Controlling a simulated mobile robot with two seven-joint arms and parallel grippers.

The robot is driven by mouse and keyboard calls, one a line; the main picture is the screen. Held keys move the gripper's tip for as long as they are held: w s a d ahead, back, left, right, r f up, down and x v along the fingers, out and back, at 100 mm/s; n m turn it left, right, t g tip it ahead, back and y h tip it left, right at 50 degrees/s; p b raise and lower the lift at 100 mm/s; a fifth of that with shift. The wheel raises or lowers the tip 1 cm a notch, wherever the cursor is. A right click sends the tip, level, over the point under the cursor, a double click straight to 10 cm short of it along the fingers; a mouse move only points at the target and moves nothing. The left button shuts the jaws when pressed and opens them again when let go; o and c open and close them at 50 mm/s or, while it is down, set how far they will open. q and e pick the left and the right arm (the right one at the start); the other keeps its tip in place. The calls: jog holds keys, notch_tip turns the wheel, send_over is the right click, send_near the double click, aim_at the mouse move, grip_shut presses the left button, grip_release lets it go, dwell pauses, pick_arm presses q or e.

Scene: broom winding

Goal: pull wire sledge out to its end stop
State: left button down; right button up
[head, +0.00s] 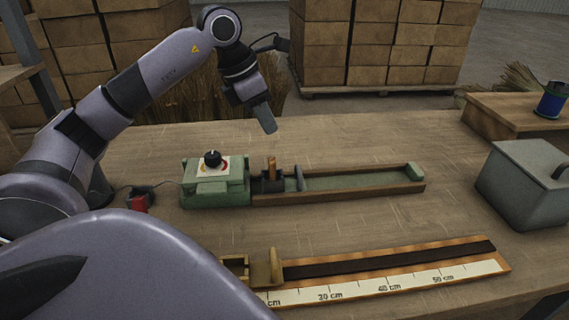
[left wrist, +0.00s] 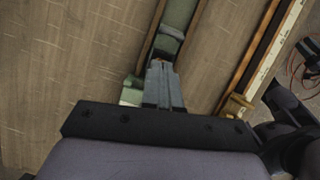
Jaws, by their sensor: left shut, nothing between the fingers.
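The wire sledge (head: 271,182) is a dark block with an upright wooden peg, in the left part of a long wood-edged green track (head: 350,182). It stands close to the green box with a black dial (head: 213,170). A pale green end block (head: 415,171) closes the track's right end. My left gripper (head: 268,128) is shut and empty, pointing down in the air above and behind the sledge. In the left wrist view its fingers (left wrist: 163,88) are together over the track (left wrist: 178,20) and hide part of it.
A ruler board (head: 390,270) with a wooden slider lies in front of the track. A grey-green lidded box (head: 525,182) stands at the right, near a blue spool (head: 552,100). A small red switch (head: 138,202) sits left. Bare table lies behind the track.

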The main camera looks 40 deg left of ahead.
dwell(0.3)
pick_arm(q)
jog(key=shift+f, duration=0.1)
jog(key=x, duration=1)
jog(key=shift+b, duration=0.3)
pick_arm(e)
jog(key=shift+w+a+f, duration=0.1)
jog(key=shift+w, duration=0.05)
